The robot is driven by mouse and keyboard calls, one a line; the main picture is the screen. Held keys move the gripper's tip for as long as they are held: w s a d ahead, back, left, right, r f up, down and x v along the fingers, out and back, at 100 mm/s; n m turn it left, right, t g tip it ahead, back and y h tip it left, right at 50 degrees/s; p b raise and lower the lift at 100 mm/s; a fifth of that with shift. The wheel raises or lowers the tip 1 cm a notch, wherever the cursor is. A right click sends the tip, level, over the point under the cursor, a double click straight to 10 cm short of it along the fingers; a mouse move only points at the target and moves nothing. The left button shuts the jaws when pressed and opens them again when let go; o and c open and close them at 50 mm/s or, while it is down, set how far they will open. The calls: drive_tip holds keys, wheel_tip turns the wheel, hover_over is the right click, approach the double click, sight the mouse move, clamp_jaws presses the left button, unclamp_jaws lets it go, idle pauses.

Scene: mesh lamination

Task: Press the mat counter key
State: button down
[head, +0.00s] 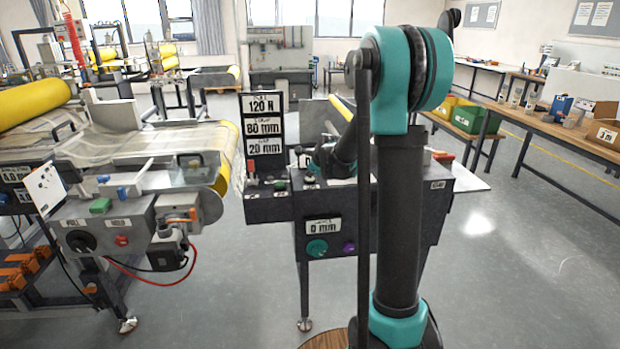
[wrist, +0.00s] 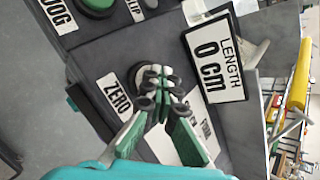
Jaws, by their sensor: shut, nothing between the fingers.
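In the wrist view, my gripper (wrist: 156,85) is shut and empty, its fingertips together over the dark control panel (wrist: 85,55). The fingertips are between a ZERO label (wrist: 115,97) and a LENGTH display (wrist: 214,57) reading 0 cm. A dark round edge shows behind the fingertips; they hide most of whatever is there, and I cannot tell whether they touch it. No key is plainly labelled mat counter.
A green button (wrist: 97,5) stands near the JOG label (wrist: 57,14) in the wrist view. A roller machine (head: 140,190) stands left. The floor (head: 530,250) to the right is clear.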

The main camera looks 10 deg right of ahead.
sight(311, 179)
drive_tip(key=shift+r, duration=0.95)
drive_tip(key=shift+r, duration=0.1)
drive_tip(key=shift+r, duration=2.4)
drive_tip(key=s+d+f+n+g, duration=0.1)
drive_tip(key=s+f+n, duration=0.4)
drive_tip(key=s, duration=0.8)
drive_tip(key=s+d+f+n+g+h, duration=0.1)
drive_tip(key=s+f+n+g, duration=0.1)
drive_tip(key=s+f+n, duration=0.4)
drive_tip(key=s+d+f+n+g+h, duration=0.1)
drive_tip(key=s+f+n, duration=0.4)
drive_tip(key=s+n, duration=0.8)
drive_tip(key=s+d, duration=0.1)
drive_tip(key=s, duration=0.8)
drive_tip(key=shift+f+n+g, duration=0.2)
drive_tip(key=shift+n+g, duration=0.1)
drive_tip(key=shift+g, duration=0.1)
drive_tip(key=shift+w, duration=0.1)
